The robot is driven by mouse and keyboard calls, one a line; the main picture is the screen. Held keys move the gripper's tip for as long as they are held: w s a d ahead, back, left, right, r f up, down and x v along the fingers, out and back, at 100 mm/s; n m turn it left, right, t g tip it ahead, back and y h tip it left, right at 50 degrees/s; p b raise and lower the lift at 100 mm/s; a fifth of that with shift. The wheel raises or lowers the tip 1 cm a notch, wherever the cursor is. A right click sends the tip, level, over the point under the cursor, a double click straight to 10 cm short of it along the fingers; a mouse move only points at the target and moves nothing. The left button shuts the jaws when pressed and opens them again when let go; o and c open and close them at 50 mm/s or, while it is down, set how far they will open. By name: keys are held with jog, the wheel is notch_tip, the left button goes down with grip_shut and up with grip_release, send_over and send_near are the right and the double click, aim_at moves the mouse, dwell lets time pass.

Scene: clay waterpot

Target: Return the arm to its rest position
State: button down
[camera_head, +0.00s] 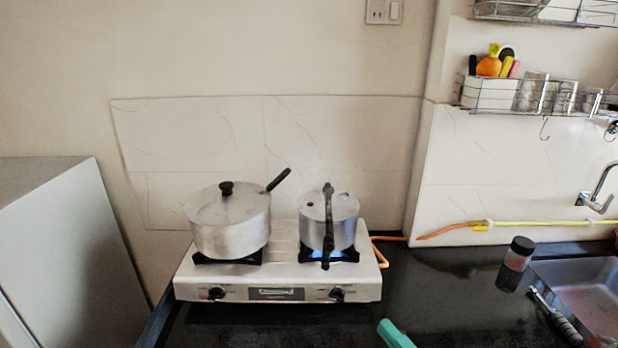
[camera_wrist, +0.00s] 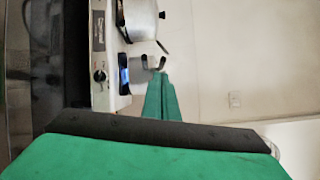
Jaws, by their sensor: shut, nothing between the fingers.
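My gripper (camera_wrist: 155,72) shows in the wrist view as green, tapering fingers with dark tips, closed together and holding nothing. It points toward the stove side, with the wall beyond. In the head view only a teal-green end of my gripper (camera_head: 393,333) shows at the bottom edge, in front of and right of the stove. It appears apart from the stove and pots. The rest of the arm is out of that view.
A white two-burner stove (camera_head: 278,290) stands on the dark counter (camera_head: 440,285). It bears a lidded pot (camera_head: 230,232) and a pressure cooker (camera_head: 330,222) over a blue flame. A dark jar (camera_head: 515,262) and sink (camera_head: 595,300) are at right; a grey cabinet (camera_head: 60,230) is at left.

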jog(key=s+a+f+h, duration=0.2)
jog(key=f+h, duration=0.1)
jog(key=f, duration=0.5)
jog(key=s+a+f+g+h, duration=0.1)
jog(key=s+f+h, duration=0.15)
jog(key=f, duration=0.55)
jog(key=s+a+f+h, duration=0.1)
jog(key=a+f+h, duration=0.15)
jog(key=f, duration=0.45)
jog(key=s+a+f+n+h, duration=0.25)
jog(key=s+f+n, duration=0.25)
jog(key=s, duration=0.6)
jog(key=s+a+r+n+y, duration=0.1)
jog(key=s+a+n, duration=0.2)
jog(key=s, duration=0.3)
jog(key=s+a+r+n, duration=0.2)
jog(key=s+a+n, duration=0.2)
jog(key=s+n, duration=0.2)
jog(key=shift+s+a+r+y, duration=0.15)
jog(key=shift+r+y, duration=0.15)
jog(key=shift+y, duration=0.05)
